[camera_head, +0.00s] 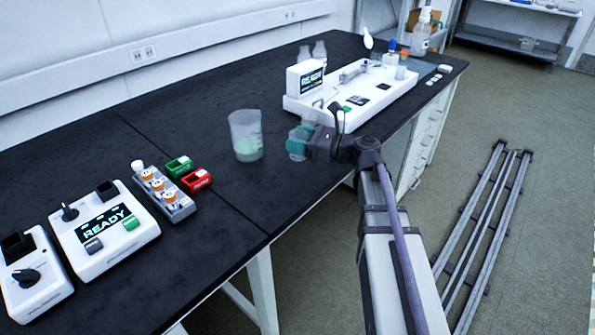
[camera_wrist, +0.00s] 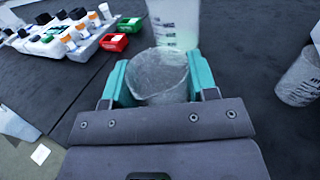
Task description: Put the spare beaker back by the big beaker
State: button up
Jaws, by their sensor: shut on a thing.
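The big beaker (camera_head: 246,136), clear with a pale green content, stands upright on the black bench. It also shows in the wrist view (camera_wrist: 175,24), just beyond my gripper. My gripper (camera_head: 299,143) is to the right of the big beaker, a short gap away, with teal fingers. In the wrist view the fingers (camera_wrist: 158,82) are shut on the small clear spare beaker (camera_wrist: 158,72), one on each side. The spare beaker is roughly upright with its rim open.
A white station (camera_head: 335,107) is behind my gripper. Another clear marked vessel (camera_wrist: 300,78) is at the right in the wrist view.

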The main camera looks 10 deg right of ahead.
notch_tip(320, 180, down, 5)
jog(key=b, duration=0.3)
jog(key=shift+r+b, duration=0.1)
jog(key=shift+b, duration=0.2)
jog(key=shift+r, duration=0.25)
jog(key=shift+f, duration=0.15)
jog(key=o, duration=1)
jog(key=shift+s+d, duration=0.15)
jog(key=shift+d, duration=0.05)
jog(key=v, duration=1.1)
jog(key=shift+s+d, duration=0.15)
jog(key=shift+d, duration=0.1)
